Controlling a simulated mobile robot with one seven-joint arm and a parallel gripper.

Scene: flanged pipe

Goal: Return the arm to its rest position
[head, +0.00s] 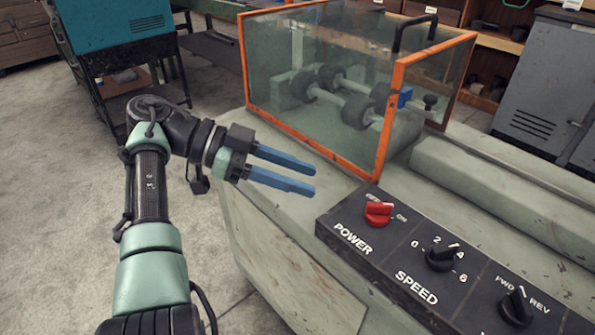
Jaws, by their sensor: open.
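My gripper (314,180) is in the head view, left of the middle. Its two blue fingers are parallel with a clear gap between them, so it is open and empty. They point right, toward the machine, and appear near the front edge of its bench, to the left of the control panel. I cannot tell the exact height over the bench. My arm reaches up from the bottom left and bends at the wrist. No flanged pipe can be made out for certain.
The control panel (370,263) has a red POWER knob (378,212), a black SPEED knob (441,257) and a FWD/REV knob (516,305). An orange-framed clear guard (388,115) encloses rollers behind my gripper. A grey cabinet (545,90) stands right.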

